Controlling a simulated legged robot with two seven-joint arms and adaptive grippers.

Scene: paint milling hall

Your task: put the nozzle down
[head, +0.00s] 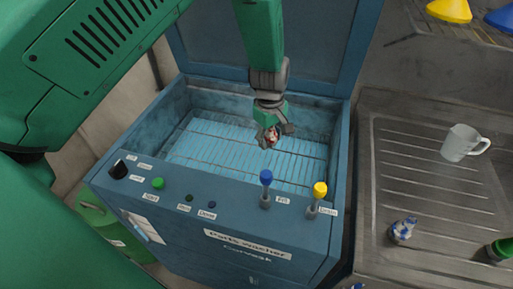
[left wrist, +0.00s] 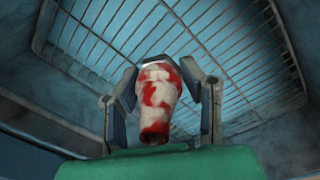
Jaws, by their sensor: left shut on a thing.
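My left gripper (head: 272,133) hangs over the open blue parts washer (head: 341,150), inside its rim. It is shut on a red and white nozzle (left wrist: 157,92), which sits between the two fingers in the left wrist view. In the head view only a small part of the nozzle (head: 271,135) shows between the fingers. Below it lies the wire rack (head: 195,146) of the washer. The rack (left wrist: 226,36) also shows behind the nozzle in the left wrist view, and I cannot tell how large the gap is. My right gripper is not in view.
The washer's front panel has a blue-topped lever (head: 266,178), a yellow-topped lever (head: 319,190) and several buttons. Right of it, a ribbed metal drainboard (head: 432,188) holds a white mug (head: 463,142), a blue and white piece (head: 403,231) and a green item (head: 501,249). The rack looks bare.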

